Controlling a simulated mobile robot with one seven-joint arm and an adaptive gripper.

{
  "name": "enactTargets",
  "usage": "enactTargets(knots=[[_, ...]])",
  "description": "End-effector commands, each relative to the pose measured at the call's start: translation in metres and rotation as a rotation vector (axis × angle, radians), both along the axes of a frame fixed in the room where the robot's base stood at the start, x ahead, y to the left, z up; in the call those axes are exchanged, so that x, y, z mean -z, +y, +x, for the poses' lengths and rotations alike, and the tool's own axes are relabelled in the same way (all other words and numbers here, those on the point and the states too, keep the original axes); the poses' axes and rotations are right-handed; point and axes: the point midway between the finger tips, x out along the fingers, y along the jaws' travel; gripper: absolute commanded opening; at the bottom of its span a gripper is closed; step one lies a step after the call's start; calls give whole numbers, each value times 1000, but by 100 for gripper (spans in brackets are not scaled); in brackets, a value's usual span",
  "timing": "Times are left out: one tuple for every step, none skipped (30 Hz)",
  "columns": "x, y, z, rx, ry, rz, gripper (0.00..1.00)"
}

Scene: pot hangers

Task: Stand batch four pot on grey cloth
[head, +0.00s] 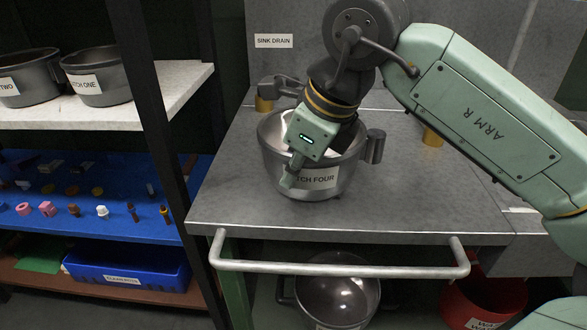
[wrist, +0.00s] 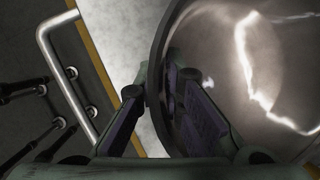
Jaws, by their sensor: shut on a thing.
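The batch four pot (head: 320,182) is a dark grey metal pot with a white label partly reading "TCH FOUR". It looks about upright at the grey worktop. I cannot tell whether its base touches the surface. My gripper (head: 290,178) comes down over the pot's near left side and covers part of the label. In the wrist view my gripper (wrist: 160,98) has one finger on each side of the pot's wall, shut on its rim. The pot's shiny inside (wrist: 225,75) fills the right of that view. I cannot make out a grey cloth apart from the grey worktop.
The grey worktop (head: 240,195) has a rail (head: 340,268) along its front. Another pot (head: 338,290) and a red container (head: 480,300) sit below. Pots labelled "TWO" (head: 28,80) and "TCH ONE" (head: 98,78) stand on the left shelf, beyond a black post (head: 165,130).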

Motion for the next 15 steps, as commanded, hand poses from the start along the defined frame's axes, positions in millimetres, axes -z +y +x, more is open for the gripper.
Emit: enactTargets(knots=[[8,-1,-1,0,16,-9,0],[8,-1,-2,0,16,-9,0],[9,-2,-2,1,19,-11,10],[9,-2,-2,1,19,-11,12],[9,-1,-2,0,18,-10,14],[8,-1,-2,0,17,-9,17],[8,-1,-2,0,16,-9,19],[8,-1,-2,0,15,-8,21],[7,-1,-1,1,14,-8,23],[7,-1,-1,1,13,-8,25],[6,-1,-1,0,13,-7,27],[6,-1,-1,0,12,-7,29],[6,-1,-1,0,12,-7,29],[6,-1,-1,0,11,-6,29],[5,-1,-1,0,11,-6,29]])
